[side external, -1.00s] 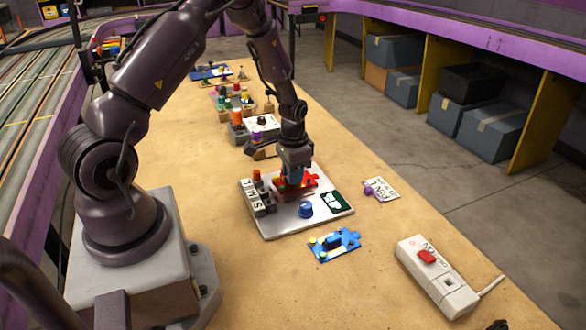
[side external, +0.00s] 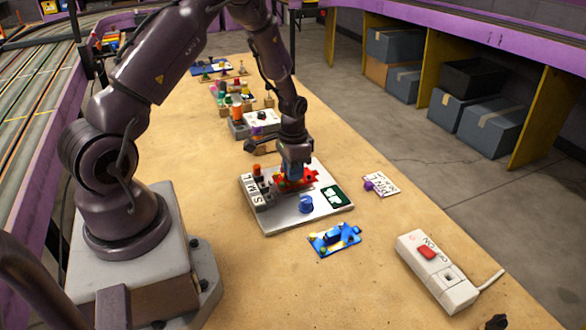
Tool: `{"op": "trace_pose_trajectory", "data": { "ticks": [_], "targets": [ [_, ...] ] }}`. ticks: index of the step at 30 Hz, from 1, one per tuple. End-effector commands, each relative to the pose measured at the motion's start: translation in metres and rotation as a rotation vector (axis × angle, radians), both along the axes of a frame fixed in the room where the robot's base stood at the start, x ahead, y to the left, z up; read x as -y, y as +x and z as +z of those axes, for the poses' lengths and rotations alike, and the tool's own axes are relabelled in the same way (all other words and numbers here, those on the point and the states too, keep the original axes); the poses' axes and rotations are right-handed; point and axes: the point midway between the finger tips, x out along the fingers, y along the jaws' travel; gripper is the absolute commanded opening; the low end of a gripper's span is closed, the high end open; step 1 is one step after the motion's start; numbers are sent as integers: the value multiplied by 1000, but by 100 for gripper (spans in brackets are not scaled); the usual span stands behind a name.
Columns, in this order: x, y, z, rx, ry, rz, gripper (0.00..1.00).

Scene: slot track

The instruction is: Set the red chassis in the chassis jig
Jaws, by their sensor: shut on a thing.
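My gripper (side external: 294,176) points down over the grey plate and is shut on the red chassis (side external: 311,177). The gripper hides much of the chassis. The chassis is low over the upper part of the grey jig plate (side external: 280,222); I cannot tell whether it is fully seated. The plate also carries a blue knob (side external: 306,204), a dark green panel with white shapes (side external: 335,195) and lettered blocks (side external: 255,191) at its left edge.
A blue chassis (side external: 333,239) lies in front of the plate. Coloured parts (side external: 232,90) stand farther back.

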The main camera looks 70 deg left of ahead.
Motion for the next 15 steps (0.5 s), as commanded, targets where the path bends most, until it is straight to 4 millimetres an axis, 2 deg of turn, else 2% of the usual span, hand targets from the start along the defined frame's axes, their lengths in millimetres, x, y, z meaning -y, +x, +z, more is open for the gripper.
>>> {"op": "trace_pose_trajectory", "data": {
  "ticks": [15],
  "targets": [
    [0,0,-4,0,0,0,0]
  ]
}}
